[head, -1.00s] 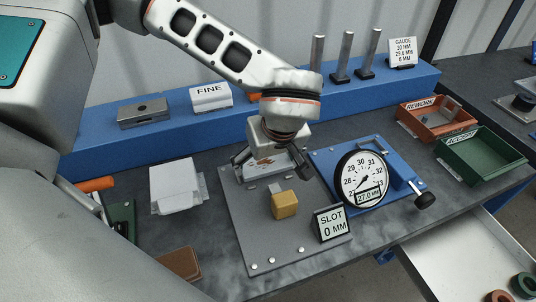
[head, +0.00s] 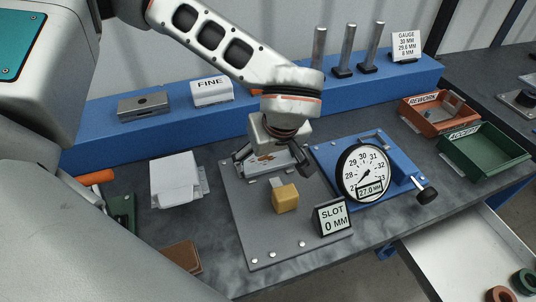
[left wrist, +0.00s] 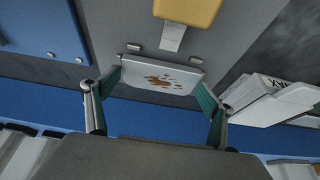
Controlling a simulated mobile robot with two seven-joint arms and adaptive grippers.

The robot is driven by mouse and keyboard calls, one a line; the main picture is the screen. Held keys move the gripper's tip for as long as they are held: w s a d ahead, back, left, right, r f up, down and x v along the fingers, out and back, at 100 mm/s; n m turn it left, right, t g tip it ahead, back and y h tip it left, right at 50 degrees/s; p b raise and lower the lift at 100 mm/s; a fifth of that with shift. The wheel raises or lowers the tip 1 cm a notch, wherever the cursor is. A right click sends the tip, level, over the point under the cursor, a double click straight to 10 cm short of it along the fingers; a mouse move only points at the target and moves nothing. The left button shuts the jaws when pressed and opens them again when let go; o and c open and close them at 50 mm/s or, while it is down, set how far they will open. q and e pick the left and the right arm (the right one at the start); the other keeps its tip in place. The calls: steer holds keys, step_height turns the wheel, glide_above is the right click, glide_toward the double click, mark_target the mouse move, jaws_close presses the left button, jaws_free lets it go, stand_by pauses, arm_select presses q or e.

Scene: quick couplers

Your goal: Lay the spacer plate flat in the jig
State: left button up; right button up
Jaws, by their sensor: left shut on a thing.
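The spacer plate (left wrist: 160,78), pale metal with brown stains, is between the two fingers of my left gripper (left wrist: 158,84) in the left wrist view. In the head view the left gripper (head: 274,163) is over the far end of the grey jig (head: 240,225) and partly hides the plate. The plate looks close to the jig surface; I cannot tell whether it touches. A yellow block (head: 285,198) with a metal tongue stands on the jig, beyond the plate from the wrist. Two small metal pieces (left wrist: 134,46) lie between plate and block. My right gripper is not in view.
A "SLOT 0 MM" sign (head: 333,216) stands at the jig's right edge. A dial gauge (head: 363,173) on a blue base is to the right. A white box (head: 175,179) stands left. The blue shelf (head: 245,118) runs behind. Rework (head: 425,125) and accept (head: 480,160) bins are far right.

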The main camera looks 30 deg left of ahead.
arm_select(q)
steer(key=shift+f, duration=0.4)
steer(key=o, duration=1.8)
steer(key=v, duration=1.2)
